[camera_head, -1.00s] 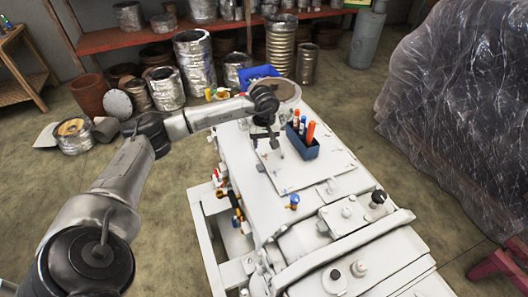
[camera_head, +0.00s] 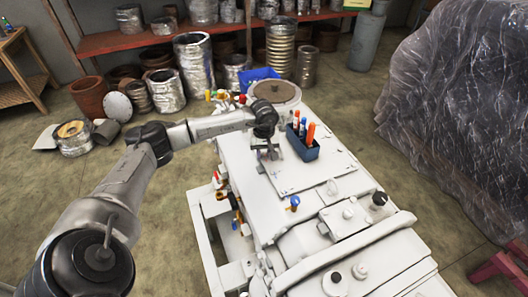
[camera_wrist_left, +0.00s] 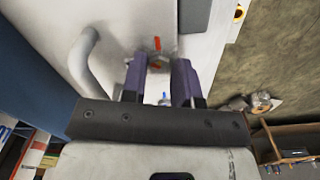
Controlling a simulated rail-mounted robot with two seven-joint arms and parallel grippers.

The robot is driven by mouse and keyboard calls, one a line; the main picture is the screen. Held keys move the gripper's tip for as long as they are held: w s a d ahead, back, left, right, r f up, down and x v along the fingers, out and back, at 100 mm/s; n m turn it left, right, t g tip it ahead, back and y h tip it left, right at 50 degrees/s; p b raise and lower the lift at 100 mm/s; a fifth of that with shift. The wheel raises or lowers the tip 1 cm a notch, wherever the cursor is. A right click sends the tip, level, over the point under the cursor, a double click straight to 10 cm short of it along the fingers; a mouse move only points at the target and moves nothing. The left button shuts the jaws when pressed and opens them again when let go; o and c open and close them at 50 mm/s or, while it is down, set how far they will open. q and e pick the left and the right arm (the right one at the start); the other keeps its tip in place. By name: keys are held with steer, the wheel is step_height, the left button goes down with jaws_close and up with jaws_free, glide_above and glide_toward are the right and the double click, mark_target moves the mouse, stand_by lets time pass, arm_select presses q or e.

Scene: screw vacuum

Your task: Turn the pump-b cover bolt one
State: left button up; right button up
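My left gripper (camera_head: 264,154) is over the white cover plate (camera_head: 304,177) on top of the white machine, left of a dark blue box of pens. In the left wrist view its two purple fingers (camera_wrist_left: 161,66) stand apart. A small brownish fitting with a red-orange part (camera_wrist_left: 157,48) shows just beyond the gap between the fingertips; contact cannot be told. A small blue and pale thing (camera_wrist_left: 165,99) shows between the finger bases. I cannot tell which part is the pump-b cover bolt. My right gripper is not in view.
The dark blue pen box (camera_head: 302,143) stands close to the gripper's right. A curved white handle (camera_wrist_left: 85,62) rises left of the fingers. A round lid (camera_head: 275,92) is behind the wrist. A blue-topped valve (camera_head: 294,203) and knobs stand nearer the front.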

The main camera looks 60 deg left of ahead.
arm_select(q)
jaws_close()
steer(key=shift+n, duration=0.3)
